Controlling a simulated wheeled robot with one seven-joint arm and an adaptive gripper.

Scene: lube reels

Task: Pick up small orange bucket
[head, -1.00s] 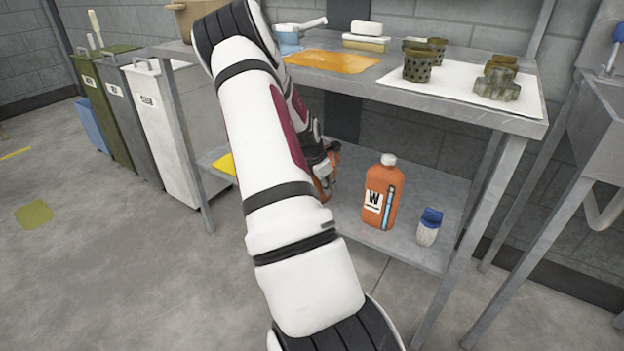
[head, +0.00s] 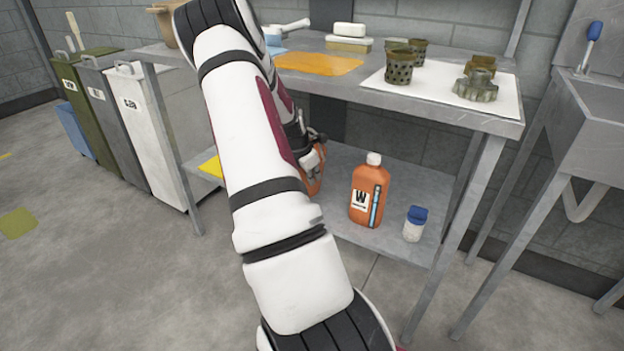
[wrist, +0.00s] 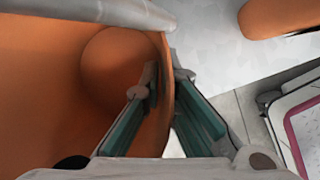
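The small orange bucket (head: 315,175) is on or just above the lower shelf, mostly hidden behind my arm in the head view. In the wrist view the bucket (wrist: 40,100) fills the left side, its open inside facing the camera. My gripper (wrist: 166,78) straddles the bucket's wall, one finger inside and one outside. The fingers look closed on the wall near the rim. In the head view my gripper (head: 313,155) is partly hidden by the arm. I cannot tell whether the bucket touches the shelf.
An orange bottle (head: 369,195) and a small blue-capped jar (head: 414,225) stand right of the bucket on the lower shelf (head: 395,247). The tabletop (head: 345,88) lies above it. A table leg (head: 460,230) stands at right; bins (head: 150,130) stand at left.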

